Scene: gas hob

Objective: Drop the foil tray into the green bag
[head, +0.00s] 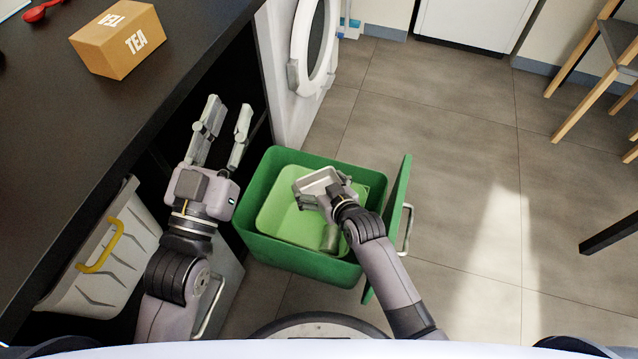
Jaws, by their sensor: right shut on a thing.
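The foil tray (317,180), a small silvery open container, is held over the green bin (262,188). My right gripper (325,191) is shut on it, and its fingers partly cover it. The green bag (273,215) appears as a light green lining inside the bin, below the tray. The bag is open at the top. The gap between tray and bag is hard to judge from above. My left gripper (228,108) is open and empty, left of the bin and beside the dark counter.
The bin's lid (397,205) stands open on the right. A white basket with a yellow handle (103,248) is at left. A tea box (118,38) sits on the counter.

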